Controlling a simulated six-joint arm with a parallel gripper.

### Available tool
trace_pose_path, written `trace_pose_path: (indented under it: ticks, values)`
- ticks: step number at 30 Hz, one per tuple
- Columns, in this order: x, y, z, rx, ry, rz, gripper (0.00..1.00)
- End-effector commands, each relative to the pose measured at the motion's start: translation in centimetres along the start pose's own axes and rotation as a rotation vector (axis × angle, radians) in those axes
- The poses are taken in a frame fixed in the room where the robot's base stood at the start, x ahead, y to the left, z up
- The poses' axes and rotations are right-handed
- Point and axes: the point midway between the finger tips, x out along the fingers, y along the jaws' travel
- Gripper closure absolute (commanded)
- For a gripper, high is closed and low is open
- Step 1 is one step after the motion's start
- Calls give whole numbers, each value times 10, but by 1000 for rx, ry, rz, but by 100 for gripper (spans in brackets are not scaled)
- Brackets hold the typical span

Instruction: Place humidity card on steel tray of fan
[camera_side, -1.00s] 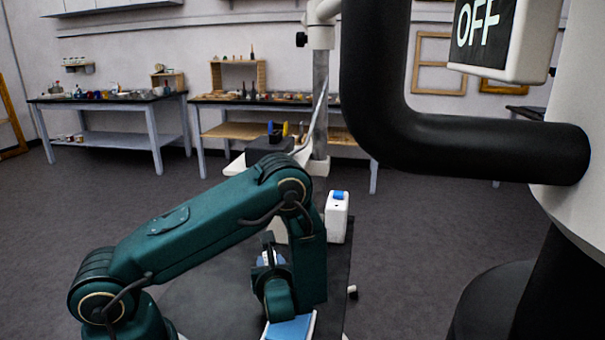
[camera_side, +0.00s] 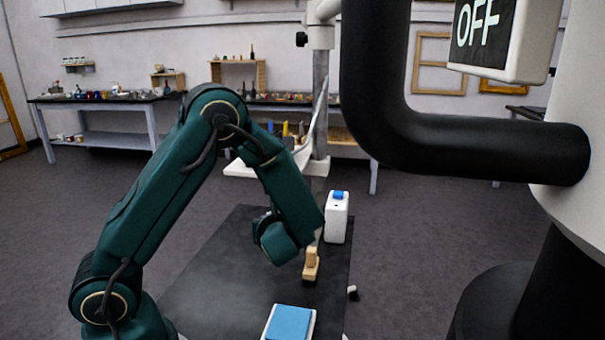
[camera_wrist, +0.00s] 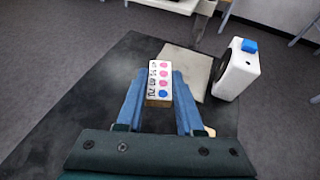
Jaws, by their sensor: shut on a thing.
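The humidity card (camera_wrist: 161,80) is a small pale block with pink and blue dots and dark printed marks, with a tan edge. My gripper (camera_wrist: 158,88) has blue fingers on both sides of it in the wrist view and is shut on it. The fan appears to be the white box with a blue top (camera_wrist: 238,70), with a dark round face; it also stands at the table's far right in the side view (camera_side: 337,218). The grey steel tray (camera_wrist: 187,66) lies beside it, beyond the card. In the side view my arm hides the fingers, card and most of the tray.
A blue pad in a white frame (camera_side: 289,323) lies at the front of the dark table (camera_side: 225,280). A small tan wooden piece (camera_side: 311,264) stands near the right edge. A thick black pipe (camera_side: 470,140) hangs at the upper right. The table's left side is clear.

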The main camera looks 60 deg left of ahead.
Motion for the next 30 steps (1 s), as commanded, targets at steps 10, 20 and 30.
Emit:
trace_pose_path:
  ticks: [10, 20, 30]
  values:
    - [95, -49, 32, 104, 2, -227, 100]
    - [130, -53, 36, 146, 6, -314, 100]
    - [143, -54, 4, 145, 5, -318, 100]
